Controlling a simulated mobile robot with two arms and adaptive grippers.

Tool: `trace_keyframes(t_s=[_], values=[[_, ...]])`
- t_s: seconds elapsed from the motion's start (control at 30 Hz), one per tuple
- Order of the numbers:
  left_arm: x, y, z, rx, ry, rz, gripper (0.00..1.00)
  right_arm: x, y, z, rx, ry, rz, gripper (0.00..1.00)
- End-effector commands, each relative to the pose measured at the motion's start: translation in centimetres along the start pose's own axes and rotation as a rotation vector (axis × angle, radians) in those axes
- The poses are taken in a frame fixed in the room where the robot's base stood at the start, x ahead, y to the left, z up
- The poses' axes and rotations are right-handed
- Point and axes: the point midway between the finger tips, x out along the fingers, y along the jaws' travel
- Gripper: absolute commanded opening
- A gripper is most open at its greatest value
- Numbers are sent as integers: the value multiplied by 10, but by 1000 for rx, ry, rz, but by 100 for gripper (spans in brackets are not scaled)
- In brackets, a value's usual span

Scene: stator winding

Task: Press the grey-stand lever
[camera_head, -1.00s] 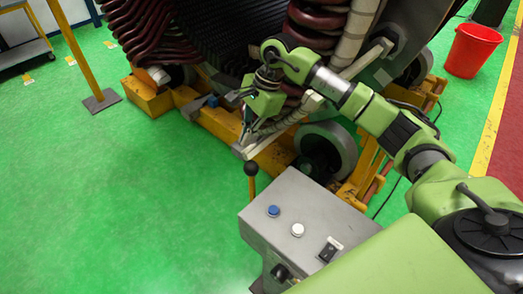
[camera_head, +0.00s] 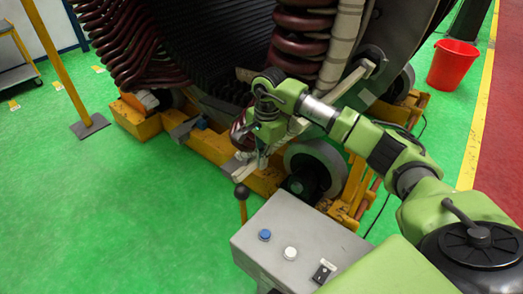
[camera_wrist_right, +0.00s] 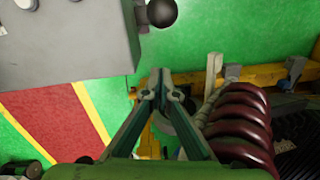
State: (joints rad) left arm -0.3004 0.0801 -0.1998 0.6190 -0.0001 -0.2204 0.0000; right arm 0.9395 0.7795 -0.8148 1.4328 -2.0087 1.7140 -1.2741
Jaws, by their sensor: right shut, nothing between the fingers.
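The grey stand (camera_head: 292,229) is a metal box with a blue button, a white button and a black switch on top. Its lever has a black ball knob (camera_head: 241,191) on a thin stem and stands upright at the stand's far left side. My right gripper (camera_head: 262,163) is shut and empty, pointing down just beyond the knob and a little to its right, apart from it. In the right wrist view the shut fingertips (camera_wrist_right: 162,84) are below the knob (camera_wrist_right: 162,12), with a gap. The grey stand (camera_wrist_right: 70,40) is at the upper left there. My left gripper is not in view.
The large stator with dark red coils (camera_head: 128,50) rests on a yellow frame (camera_head: 138,119) with rollers, close behind my right gripper. A red bucket (camera_head: 452,65) stands at the upper right. A yellow post (camera_head: 57,62) stands at the left. The green floor left of the stand is clear.

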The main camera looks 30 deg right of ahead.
Motion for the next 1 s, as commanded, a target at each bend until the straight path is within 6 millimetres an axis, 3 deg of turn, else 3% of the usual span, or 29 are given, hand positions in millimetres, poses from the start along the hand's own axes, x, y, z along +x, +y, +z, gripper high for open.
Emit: trace_keyframes(t_s=[0.2, 0.3, 0.5, 1.0], values=[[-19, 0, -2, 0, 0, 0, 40, 44, 1, 2, 1, -2, 5, 0], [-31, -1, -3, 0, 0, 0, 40, 45, 0, 20, -5, -4, 0, 0], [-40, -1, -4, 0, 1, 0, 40, 52, 0, 36, -1, -1, 0, 0], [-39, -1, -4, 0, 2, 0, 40, 54, -1, 39, 0, 3, -2, 0]])
